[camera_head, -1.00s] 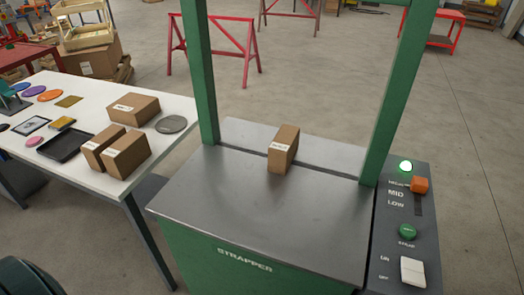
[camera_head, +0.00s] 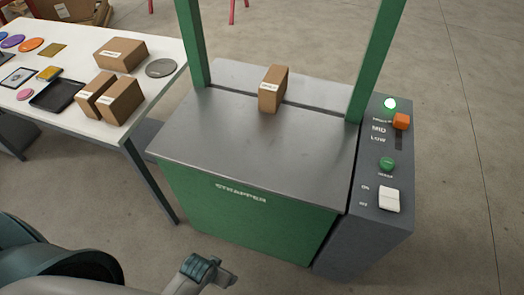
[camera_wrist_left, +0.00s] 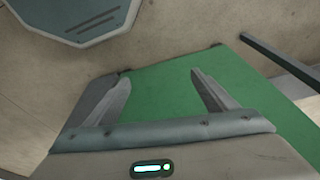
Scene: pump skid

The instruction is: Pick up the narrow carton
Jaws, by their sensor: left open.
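A narrow brown carton (camera_head: 273,88) with a white label stands upright on the grey top of the green strapper (camera_head: 230,140), near the slot across it. Other brown cartons lie on the white table at the left: one larger carton (camera_head: 120,54) at the back and two narrow-looking ones side by side (camera_head: 95,92) (camera_head: 120,101). My left gripper (camera_head: 212,275) is at the bottom of the head view, low in front of the strapper and well apart from every carton. In the left wrist view its fingers (camera_wrist_left: 160,88) are spread and empty, with the green strapper side behind them. My right gripper is not seen.
The strapper's green arch posts (camera_head: 193,45) (camera_head: 372,60) rise on both sides of the carton. A control panel (camera_head: 385,170) with a lit button, orange knob and white switch is at right. The white table (camera_head: 75,120) also holds a black tray (camera_head: 57,95) and several discs.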

